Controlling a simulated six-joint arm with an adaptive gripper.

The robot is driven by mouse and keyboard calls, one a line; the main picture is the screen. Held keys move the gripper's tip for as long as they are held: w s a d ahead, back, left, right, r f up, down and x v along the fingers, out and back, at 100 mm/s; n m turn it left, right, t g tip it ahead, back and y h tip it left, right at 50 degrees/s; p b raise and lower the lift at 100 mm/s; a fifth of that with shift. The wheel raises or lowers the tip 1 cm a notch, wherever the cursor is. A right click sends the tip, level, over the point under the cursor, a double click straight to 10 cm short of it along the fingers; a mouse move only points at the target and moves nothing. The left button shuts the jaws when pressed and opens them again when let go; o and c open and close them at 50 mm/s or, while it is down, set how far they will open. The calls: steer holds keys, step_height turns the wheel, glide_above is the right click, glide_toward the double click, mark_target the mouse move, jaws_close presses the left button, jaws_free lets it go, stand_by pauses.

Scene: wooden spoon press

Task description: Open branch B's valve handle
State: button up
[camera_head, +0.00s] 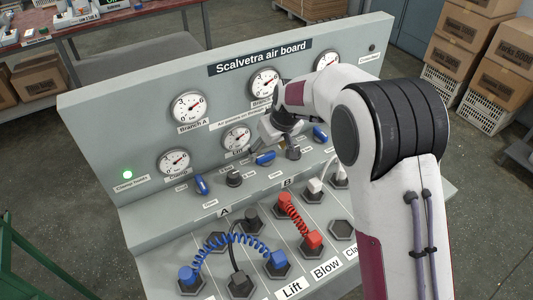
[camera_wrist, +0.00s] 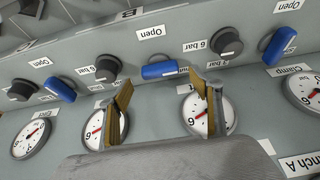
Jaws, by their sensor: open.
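Branch B's valve handle is the middle blue lever (camera_head: 265,158), on the ledge between labels A and B. In the wrist view the same blue lever (camera_wrist: 163,70) lies crosswise, apart from an "Open" label (camera_wrist: 151,32). My gripper (camera_wrist: 164,92) is open and empty, its two tan fingers spread on either side of the lever's line. The fingertips stop just short of it in that picture, and contact cannot be told. In the head view my gripper (camera_head: 270,137) hangs just above and behind the lever, partly hidden by my wrist.
Other blue levers stand to the left (camera_head: 201,185) and right (camera_head: 320,133), both turned differently from the middle one. Dark knobs (camera_head: 234,178) (camera_head: 293,152) sit close on either side. Gauges line the panel behind; a blue hose (camera_head: 231,238) and red hose (camera_head: 296,217) lie in front.

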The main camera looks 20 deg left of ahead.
mark_target(266, 155)
steer(key=shift+x, duration=1.7)
steer(key=c, duration=1.1)
